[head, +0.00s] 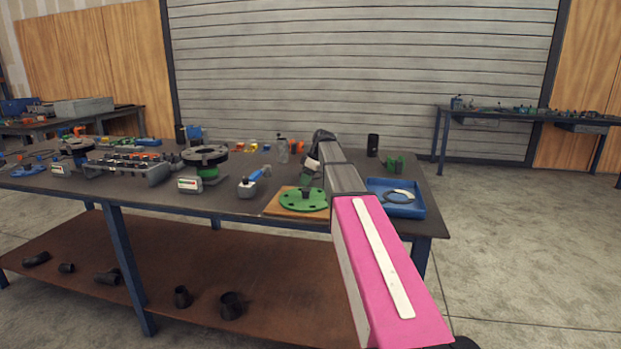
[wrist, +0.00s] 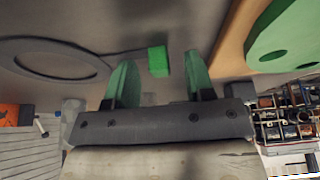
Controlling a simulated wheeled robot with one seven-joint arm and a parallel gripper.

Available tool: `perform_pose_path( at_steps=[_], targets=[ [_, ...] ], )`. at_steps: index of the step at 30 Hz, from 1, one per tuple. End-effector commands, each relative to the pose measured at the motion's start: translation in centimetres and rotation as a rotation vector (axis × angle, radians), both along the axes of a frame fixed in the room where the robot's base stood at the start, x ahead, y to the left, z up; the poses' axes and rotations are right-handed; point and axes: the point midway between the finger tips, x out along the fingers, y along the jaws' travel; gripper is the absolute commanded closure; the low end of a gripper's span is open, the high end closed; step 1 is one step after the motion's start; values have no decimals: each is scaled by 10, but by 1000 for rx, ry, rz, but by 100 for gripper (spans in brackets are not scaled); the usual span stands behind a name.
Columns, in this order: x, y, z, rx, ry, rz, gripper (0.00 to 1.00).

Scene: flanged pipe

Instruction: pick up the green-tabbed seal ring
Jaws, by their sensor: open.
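In the wrist view, the seal ring (wrist: 58,60) is a flat dark grey ring lying on the grey table top at the left. A thin dark strip runs from it to its upright green tab (wrist: 158,60). My gripper (wrist: 160,82) is open, with its two green fingers on either side of the tab. A gap shows between the tab and each finger. In the head view, my gripper (head: 308,175) is low over the table behind the green flange, partly hidden by my arm. I cannot make out this ring there.
A green flange disc (head: 303,199) lies on a wooden board (head: 273,208) close beside my gripper. A blue tray (head: 418,212) holding a grey ring stands right of my arm. A green block (head: 395,163) and a black cylinder (head: 373,145) stand behind the tray.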

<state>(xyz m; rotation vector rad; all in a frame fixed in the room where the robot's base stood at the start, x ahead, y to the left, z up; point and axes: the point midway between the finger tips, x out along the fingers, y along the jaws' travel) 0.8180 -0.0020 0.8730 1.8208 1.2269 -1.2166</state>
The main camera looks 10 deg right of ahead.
Motion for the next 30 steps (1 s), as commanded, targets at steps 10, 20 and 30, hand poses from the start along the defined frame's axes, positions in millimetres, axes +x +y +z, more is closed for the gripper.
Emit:
perform_pose_path(
  at_steps=[10, 20, 30],
  targets=[
    [0, 0, 0, 0, 0, 0, 100],
    [0, 0, 4, 0, 0, 0, 100],
    [-3, 3, 45, 0, -2, 1, 100]
  ],
)
